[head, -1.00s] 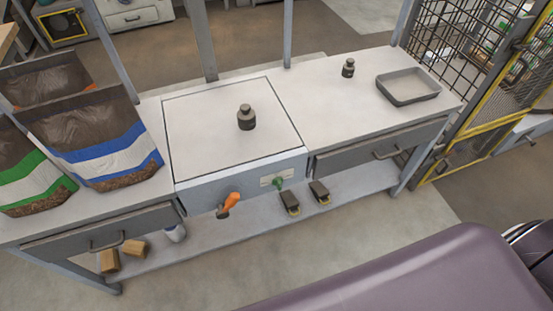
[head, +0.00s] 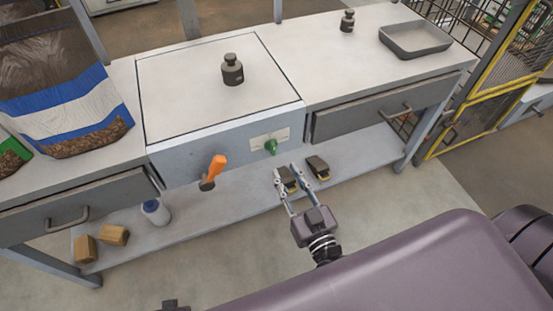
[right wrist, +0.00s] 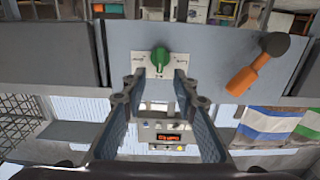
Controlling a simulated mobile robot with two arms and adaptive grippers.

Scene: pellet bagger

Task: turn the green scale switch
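The green scale switch (head: 271,147) is a small green knob on a pale label plate (head: 283,136) on the front of the scale cabinet. It also shows in the right wrist view (right wrist: 160,58), near the top middle. My right gripper (head: 286,171) is open and empty, its two fingers pointing toward the cabinet front. In the head view its tips appear just below and right of the switch. In the right wrist view its fingertips (right wrist: 157,86) stand apart, with the switch seen beyond the gap, apparently untouched. My left gripper is not seen.
An orange-handled lever (head: 216,168) sticks out left of the switch. A dark weight (head: 232,70) stands on the scale top (head: 190,100). Two dark pedals (head: 318,167) lie on the lower shelf (head: 235,198). A drawer handle (head: 394,114) protrudes at right.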

